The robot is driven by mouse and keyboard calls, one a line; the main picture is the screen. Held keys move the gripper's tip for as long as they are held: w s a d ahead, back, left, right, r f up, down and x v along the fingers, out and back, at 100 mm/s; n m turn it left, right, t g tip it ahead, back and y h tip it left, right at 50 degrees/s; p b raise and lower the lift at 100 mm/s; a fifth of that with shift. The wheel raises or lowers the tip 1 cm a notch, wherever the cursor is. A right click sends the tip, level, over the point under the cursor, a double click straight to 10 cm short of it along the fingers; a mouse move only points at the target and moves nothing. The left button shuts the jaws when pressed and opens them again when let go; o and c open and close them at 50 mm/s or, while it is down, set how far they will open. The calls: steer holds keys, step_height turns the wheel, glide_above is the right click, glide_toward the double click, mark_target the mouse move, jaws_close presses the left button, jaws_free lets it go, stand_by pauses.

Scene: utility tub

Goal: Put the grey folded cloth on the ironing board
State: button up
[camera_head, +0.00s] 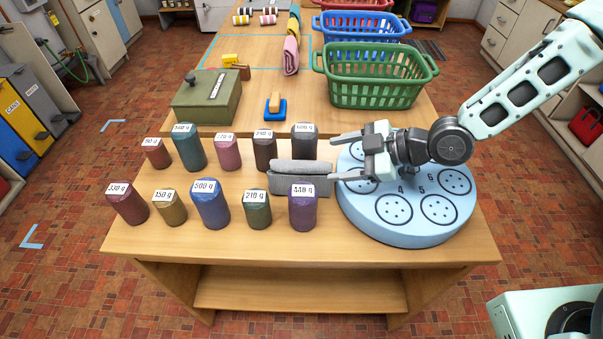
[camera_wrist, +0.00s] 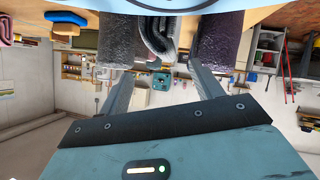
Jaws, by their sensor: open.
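The grey folded cloth (camera_head: 300,184) lies on the wooden table between two rows of labelled weights. In the wrist view its folded end (camera_wrist: 158,38) shows between a dark grey weight and a purple weight. My gripper (camera_head: 334,158) is open and empty, reaching in from the right. Its fingertips (camera_wrist: 159,68) are by the cloth's right end, one to each side; the fingers are not closed on it. I cannot tell the exact gap. I cannot make out an ironing board in either view.
A round light-blue numbered disc (camera_head: 405,238) stands below my arm. Weights, such as the purple one (camera_head: 303,209) and the dark grey one (camera_head: 304,142), crowd the cloth. Behind are a green box (camera_head: 207,100), a blue-and-tan brush (camera_head: 274,107) and a green basket (camera_head: 375,95).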

mark_target(311, 162)
steer(key=shift+x, duration=1.2)
steer(key=p+x, duration=0.2)
steer(key=x, duration=0.2)
steer(key=shift+a+r, duration=0.15)
steer(key=shift+r, duration=0.05)
steer(key=shift+w+a+f, duration=0.1)
steer(key=shift+a+f, duration=0.25)
steer(key=shift+a, duration=0.05)
steer(key=c, duration=1.1)
steer(key=shift+r, duration=0.1)
